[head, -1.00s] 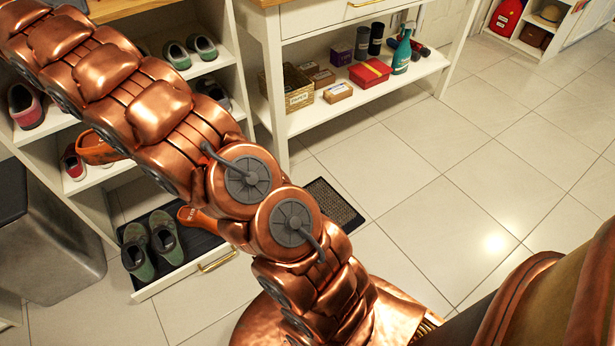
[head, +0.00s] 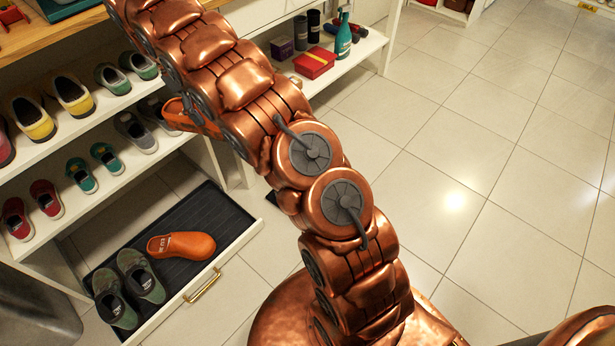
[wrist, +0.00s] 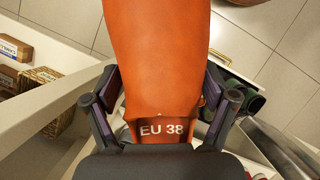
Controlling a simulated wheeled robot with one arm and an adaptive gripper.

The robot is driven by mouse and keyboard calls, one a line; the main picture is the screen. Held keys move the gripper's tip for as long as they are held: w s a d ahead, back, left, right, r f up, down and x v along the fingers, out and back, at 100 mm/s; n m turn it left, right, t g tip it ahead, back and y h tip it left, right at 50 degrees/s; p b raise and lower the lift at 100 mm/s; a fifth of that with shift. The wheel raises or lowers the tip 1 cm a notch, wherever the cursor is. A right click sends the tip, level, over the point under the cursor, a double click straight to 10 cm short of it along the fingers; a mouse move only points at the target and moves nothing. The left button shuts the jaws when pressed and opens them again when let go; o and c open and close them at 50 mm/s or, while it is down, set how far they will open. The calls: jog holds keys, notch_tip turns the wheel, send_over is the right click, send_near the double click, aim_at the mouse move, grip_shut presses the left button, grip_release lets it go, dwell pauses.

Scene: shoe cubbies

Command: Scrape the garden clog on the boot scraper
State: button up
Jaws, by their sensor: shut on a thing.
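An orange clog marked EU 38 (wrist: 160,60) fills the middle of the wrist view. My gripper (wrist: 164,102) is shut on its marked end, with one finger along each side. In the head view part of this clog (head: 177,114) shows left of my arm, in front of the shelves; the arm hides the rest and the gripper. A second orange clog (head: 182,246) lies in the open drawer at the bottom left. Only a small dark sliver of what looks like the boot scraper (head: 271,199) shows beside my arm; the rest is hidden.
The open drawer (head: 232,235) also holds a green pair (head: 128,287). Shelves above hold several shoes, including a yellow pair (head: 54,107). A low shelf to the right bears a red box (head: 314,64) and a teal bottle (head: 344,38). The tiled floor at right is clear.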

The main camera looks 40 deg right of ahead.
jog(key=w+d+f+m+y, duration=0.1)
jog(key=w+f+m+y, duration=0.15)
jog(key=f+m, duration=0.8)
jog(key=w+f+m+y, duration=0.1)
jog(key=f+m+y, duration=0.3)
jog(key=f+m, duration=0.7)
jog(key=d+f+m+t, duration=0.5)
jog(key=d+f+m, duration=0.5)
jog(key=d+f, duration=0.25)
jog(key=s+d+f+m+t+h, duration=0.2)
jog(key=s+d+f+m, duration=0.6)
jog(key=d, duration=0.3)
jog(key=shift+s+f+m+t+b, duration=0.3)
jog(key=shift+s+m+b, duration=0.1)
jog(key=shift+s+m, duration=0.5)
jog(key=shift+d+f+b, duration=0.1)
jog(key=shift+f+b, duration=2.75)
jog(key=shift+f, duration=0.95)
jog(key=shift+f, duration=0.6)
